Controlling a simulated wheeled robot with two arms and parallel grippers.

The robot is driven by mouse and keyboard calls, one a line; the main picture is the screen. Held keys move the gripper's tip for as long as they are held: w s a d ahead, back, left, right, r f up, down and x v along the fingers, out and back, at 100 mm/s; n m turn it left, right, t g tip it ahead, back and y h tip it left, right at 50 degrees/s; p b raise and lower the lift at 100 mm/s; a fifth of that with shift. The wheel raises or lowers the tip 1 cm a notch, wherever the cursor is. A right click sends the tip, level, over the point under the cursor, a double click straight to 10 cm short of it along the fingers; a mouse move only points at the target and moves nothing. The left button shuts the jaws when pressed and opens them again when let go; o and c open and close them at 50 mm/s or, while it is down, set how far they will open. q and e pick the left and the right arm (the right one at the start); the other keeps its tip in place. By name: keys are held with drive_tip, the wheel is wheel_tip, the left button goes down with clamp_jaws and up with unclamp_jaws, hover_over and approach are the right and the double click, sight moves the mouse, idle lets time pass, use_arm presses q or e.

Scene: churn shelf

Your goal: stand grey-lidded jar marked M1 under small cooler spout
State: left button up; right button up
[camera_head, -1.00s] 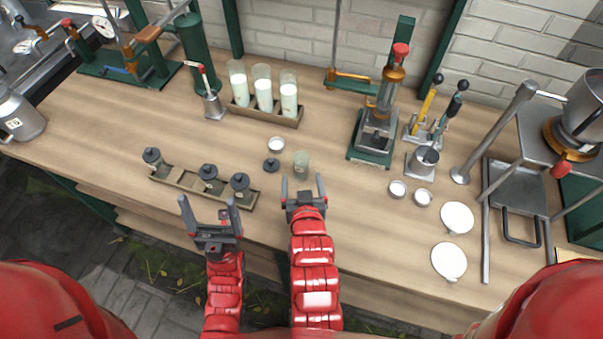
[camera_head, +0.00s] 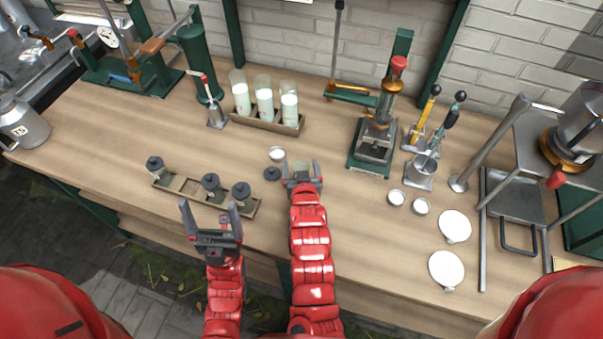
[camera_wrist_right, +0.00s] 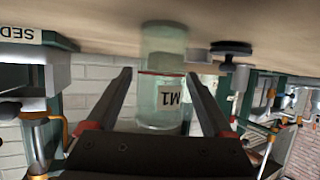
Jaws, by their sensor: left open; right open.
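The jar marked M1 (camera_wrist_right: 160,105) is greenish clear glass with a red line. It appears inverted in the right wrist view, but stands upright on the bench. In the head view the jar (camera_head: 302,165) shows between the fingers of my right gripper (camera_head: 302,170). That gripper is open, one finger on each side of the jar, not closed on it. A dark grey lid (camera_head: 272,174) lies on the bench beside the jar. My left gripper (camera_head: 211,212) is open and empty at the bench's front edge. I cannot surely tell which fitting is the small cooler spout.
A wooden rack (camera_head: 180,184) with several dark-lidded jars stands left of the right gripper. A rack of milk-filled glasses (camera_head: 265,105) is behind. A green press (camera_head: 375,140), lever stand (camera_head: 420,170) and metal hopper (camera_head: 582,120) stand right. White discs (camera_head: 453,226) lie at front right.

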drive_tip(key=shift+w+f, duration=0.1)
drive_tip(key=shift+w, duration=0.25)
clamp_jaws()
idle(0.4)
